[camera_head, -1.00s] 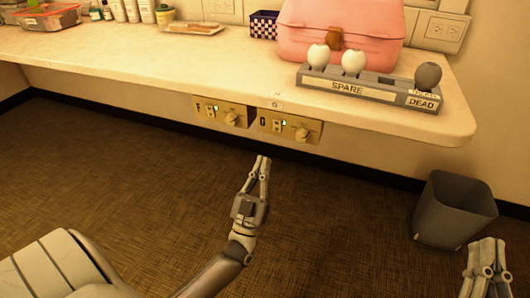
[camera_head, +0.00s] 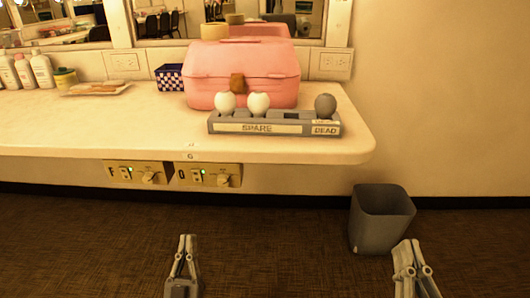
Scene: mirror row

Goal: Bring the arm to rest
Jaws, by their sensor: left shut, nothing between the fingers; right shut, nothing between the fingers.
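My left gripper (camera_head: 187,240) is shut and empty, low in the head view, over the dark carpet and in front of the counter. My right gripper (camera_head: 407,245) is shut and empty at the lower right, overlapping the lower edge of the grey bin in the picture. Both grippers appear apart from the counter and point away from me. Most of both arms lies below the picture's edge.
The counter (camera_head: 80,130) carries a grey bulb rack (camera_head: 220,126) with two white bulbs and one dark bulb, and a pink case (camera_head: 240,70). A grey bin (camera_head: 380,220) stands on the floor at right.

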